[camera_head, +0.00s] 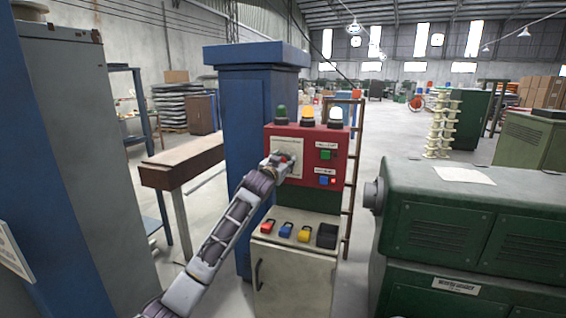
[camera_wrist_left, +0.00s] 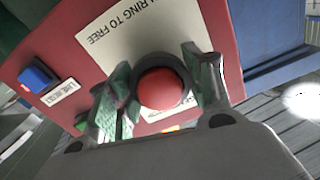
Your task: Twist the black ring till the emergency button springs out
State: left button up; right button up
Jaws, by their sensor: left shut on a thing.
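The red emergency button (camera_wrist_left: 163,89) shows in the left wrist view, with its dark ring (camera_wrist_left: 136,103) around it, partly hidden by the fingers. My left gripper (camera_wrist_left: 160,95) has one finger on each side of the button and is shut on the ring. The wrist picture is tilted against the panel. In the head view my left gripper (camera_head: 283,163) is at the pale plate on the red panel (camera_head: 312,144) and hides most of the button. I cannot tell how far out the button stands. My right gripper is not in view.
A label plate (camera_wrist_left: 113,35) reads "RING TO FREE" in part. A blue switch (camera_wrist_left: 38,77) sits beside it. Below the panel, a shelf holds several coloured padlocks (camera_head: 285,229). A green machine (camera_head: 480,225) stands right, a blue column (camera_head: 250,90) behind, a wooden bench (camera_head: 183,160) left.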

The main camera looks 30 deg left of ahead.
pick_arm(q)
jog(key=shift+m+p, duration=0.35)
jog(key=shift+m, duration=0.05)
jog(key=shift+r+m+p, duration=0.1)
jog(key=shift+m+p, duration=0.6)
jog(key=shift+m, duration=0.1)
jog(key=shift+m+p, duration=0.9)
jog(key=shift+m, duration=0.2)
jog(key=m+p, duration=0.2)
jog(key=m, duration=0.1)
jog(key=shift+m, duration=0.3)
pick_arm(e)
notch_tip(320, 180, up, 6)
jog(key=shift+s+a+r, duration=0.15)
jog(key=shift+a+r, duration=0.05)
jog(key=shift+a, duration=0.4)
